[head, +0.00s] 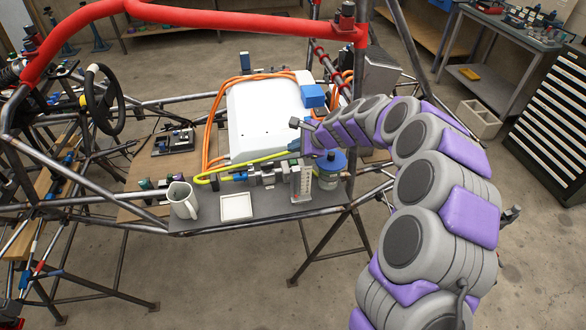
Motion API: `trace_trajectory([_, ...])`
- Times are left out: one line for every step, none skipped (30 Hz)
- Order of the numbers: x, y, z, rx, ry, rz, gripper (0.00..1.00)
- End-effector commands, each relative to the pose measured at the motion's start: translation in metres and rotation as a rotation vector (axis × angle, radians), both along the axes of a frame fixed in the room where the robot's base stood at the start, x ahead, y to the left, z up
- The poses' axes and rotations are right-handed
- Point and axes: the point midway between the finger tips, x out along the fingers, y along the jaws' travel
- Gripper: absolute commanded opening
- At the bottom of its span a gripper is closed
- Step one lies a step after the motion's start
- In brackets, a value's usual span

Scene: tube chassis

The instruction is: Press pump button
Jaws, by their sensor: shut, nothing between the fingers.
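My gripper (296,123) is shut and small in the head view. It hovers in front of the white box, over the equipment on the grey shelf. Below and right of it stands a round pump-like unit with a blue top (332,160) and a clear body. A row of grey and blue fittings (262,173) and a white upright panel with markings (302,183) stand to its left. I cannot pick out which part is the pump button; my arm's end partly covers this area. I cannot tell whether the gripper touches anything.
A grey jug (182,199) and a white square tray (236,207) stand on the grey shelf (207,221). Behind is a white box (262,112) with orange cables and a yellow-green hose (235,166). A red tube (245,20) and chassis tubes surround the area. Open floor lies in front.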

Motion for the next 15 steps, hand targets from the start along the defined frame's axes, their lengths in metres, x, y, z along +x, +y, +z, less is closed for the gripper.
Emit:
trace_trajectory([0.0, 0.0, -0.01, 0.001, 0.001, 0.0, 0.0])
trace_trajectory([0.0, 0.001, -0.013, 0.001, 0.002, 0.001, 0.0])
trace_trajectory([0.0, 0.001, -0.017, 0.001, 0.002, 0.001, 0.0])
trace_trajectory([-0.001, 0.001, -0.02, 0.001, 0.003, 0.002, 0.0])
trace_trajectory([-0.001, 0.001, -0.022, 0.001, 0.003, 0.002, 0.0])
trace_trajectory([-0.001, 0.001, -0.024, 0.001, 0.002, 0.001, 0.0])
trace_trajectory([-0.001, 0.001, -0.026, 0.001, 0.002, 0.002, 0.0])
trace_trajectory([0.0, 0.001, -0.027, 0.0, 0.002, 0.002, 0.0])
trace_trajectory([0.0, 0.001, -0.027, 0.0, 0.001, 0.002, 0.0])
trace_trajectory([0.0, 0.001, -0.028, 0.0, 0.0, 0.002, 0.0])
trace_trajectory([0.0, 0.001, -0.028, 0.0, 0.0, 0.002, 0.0])
trace_trajectory([0.0, 0.001, -0.028, 0.0, 0.0, 0.002, 0.0])
trace_trajectory([0.0, 0.001, -0.028, 0.0, 0.0, 0.002, 0.0])
trace_trajectory([0.0, 0.001, -0.027, 0.0, 0.0, 0.002, 0.0])
trace_trajectory([0.0, 0.001, -0.027, 0.0, -0.001, 0.001, 0.0])
